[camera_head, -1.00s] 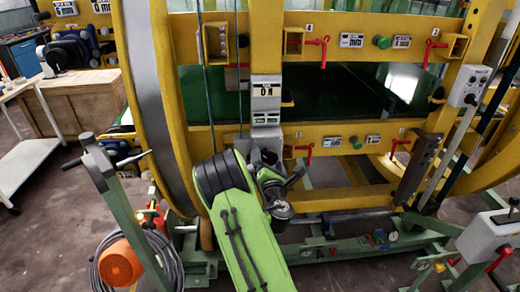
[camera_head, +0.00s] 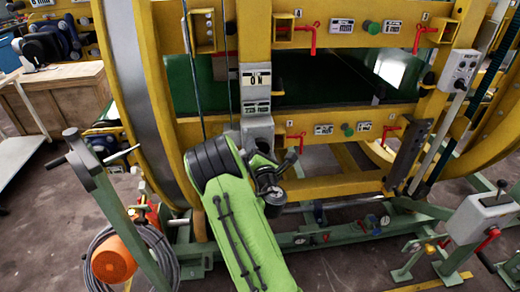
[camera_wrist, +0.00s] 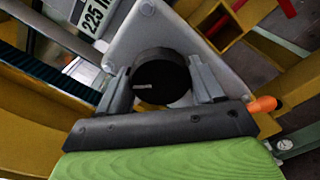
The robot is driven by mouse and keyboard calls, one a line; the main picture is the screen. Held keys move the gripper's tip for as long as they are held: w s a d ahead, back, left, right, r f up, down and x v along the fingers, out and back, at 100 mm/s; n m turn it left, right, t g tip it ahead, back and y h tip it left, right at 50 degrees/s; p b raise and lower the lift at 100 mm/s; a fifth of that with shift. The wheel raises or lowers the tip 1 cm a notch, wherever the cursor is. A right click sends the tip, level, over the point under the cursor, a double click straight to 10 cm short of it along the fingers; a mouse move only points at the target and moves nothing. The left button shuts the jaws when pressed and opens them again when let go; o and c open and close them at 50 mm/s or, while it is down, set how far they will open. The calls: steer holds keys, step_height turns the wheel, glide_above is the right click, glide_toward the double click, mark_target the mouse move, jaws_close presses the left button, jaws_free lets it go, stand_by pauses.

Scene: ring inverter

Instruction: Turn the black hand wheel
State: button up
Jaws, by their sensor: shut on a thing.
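The black hand wheel (camera_wrist: 160,75) is a round black knob with a pale mark on its face, in front of a light grey plate in the wrist view. My gripper (camera_wrist: 161,84) has one grey finger on each side of the wheel and is shut on it. In the head view, my green arm reaches to the grey box under the number plates on the yellow frame. My gripper and the wheel are largely hidden there behind the arm.
A yellow ring frame (camera_head: 185,160) with red levers and green knobs fills the middle. A plate (camera_wrist: 92,15) reading 225 is beside the wheel.

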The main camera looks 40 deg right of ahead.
steer(key=m, duration=0.5)
steer(key=shift+m, duration=0.3)
steer(key=m, duration=0.5)
steer(key=shift+f+p, duration=0.1)
steer(key=shift+p, duration=0.25)
steer(key=shift+m, duration=0.3)
steer(key=o, duration=1)
steer(key=shift+o, duration=0.2)
